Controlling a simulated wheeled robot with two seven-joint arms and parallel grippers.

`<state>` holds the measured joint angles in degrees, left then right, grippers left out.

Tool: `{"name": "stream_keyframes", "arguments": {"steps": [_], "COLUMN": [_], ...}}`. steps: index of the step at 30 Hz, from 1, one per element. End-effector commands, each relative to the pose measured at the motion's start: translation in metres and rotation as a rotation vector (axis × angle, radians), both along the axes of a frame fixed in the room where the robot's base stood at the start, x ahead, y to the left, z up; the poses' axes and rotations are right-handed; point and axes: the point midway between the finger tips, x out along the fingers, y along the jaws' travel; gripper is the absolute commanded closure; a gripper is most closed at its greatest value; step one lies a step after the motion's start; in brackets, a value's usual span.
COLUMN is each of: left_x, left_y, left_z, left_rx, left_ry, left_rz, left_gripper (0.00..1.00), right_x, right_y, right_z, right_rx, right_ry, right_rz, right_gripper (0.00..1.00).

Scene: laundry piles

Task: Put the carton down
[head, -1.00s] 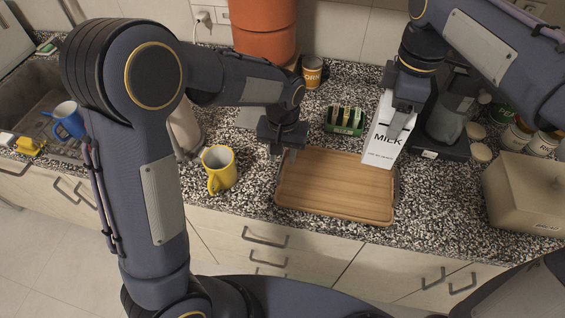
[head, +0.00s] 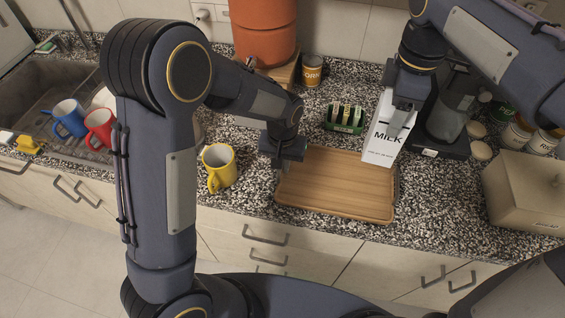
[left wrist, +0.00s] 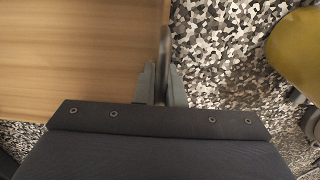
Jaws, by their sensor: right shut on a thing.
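The white milk carton (head: 383,145) is upright at the back right corner of the wooden board (head: 335,187) in the head view. My right gripper (head: 399,122) is shut on its upper part from above. The carton's base overlaps the board's corner in the picture; I cannot tell whether it touches the surface.
A yellow mug (head: 218,168) stands left of the board; it also shows in the left wrist view (left wrist: 297,52). A green rack (head: 345,117) and a corn can (head: 312,70) are behind the board. A dark coffee machine (head: 447,125) stands close right of the carton. The board's top is clear.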

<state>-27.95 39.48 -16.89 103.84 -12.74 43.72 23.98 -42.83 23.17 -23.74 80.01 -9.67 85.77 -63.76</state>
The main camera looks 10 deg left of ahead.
Motion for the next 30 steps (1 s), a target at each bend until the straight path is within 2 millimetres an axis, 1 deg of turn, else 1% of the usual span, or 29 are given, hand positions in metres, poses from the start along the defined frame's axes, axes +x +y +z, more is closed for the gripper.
{"name": "stream_keyframes", "arguments": {"steps": [11, 14, 17, 21, 24, 26, 30], "left_x": [0.0, 0.0, 0.0, 0.0, 0.0, 0.0, 0.0], "left_y": [0.0, 0.0, 0.0, 0.0, 0.0, 0.0, 0.0], "left_z": [0.001, 0.001, 0.001, 0.001, 0.001, 0.001, 0.001], "left_rx": [0.0, 0.0, 0.0, 0.0, 0.0, 0.0, -0.001], "left_ry": [-0.001, -0.001, -0.001, -0.001, -0.001, -0.001, -0.001], "left_rz": [0.0, 0.0, 0.0, 0.0, 0.0, 0.0, 0.0], "left_gripper": [1.0, 1.0, 1.0, 1.0, 1.0, 1.0, 1.0], "right_x": [0.0, 0.0, 0.001, 0.0, 0.0, 0.0, 0.0], "right_y": [0.0, 0.0, -0.001, -0.001, -0.001, 0.0, 0.0], "right_z": [0.001, -0.001, -0.011, -0.029, -0.039, -0.047, -0.073], "right_rx": [0.001, 0.001, -0.001, -0.002, -0.002, -0.002, -0.003], "right_ry": [-0.002, 0.0, 0.001, 0.003, 0.001, 0.0, 0.001], "right_rz": [0.0, 0.019, 0.115, 0.314, 0.419, 0.457, 0.479], "right_gripper": [1.0, 1.0, 1.0, 1.0, 1.0, 1.0, 1.0]}}
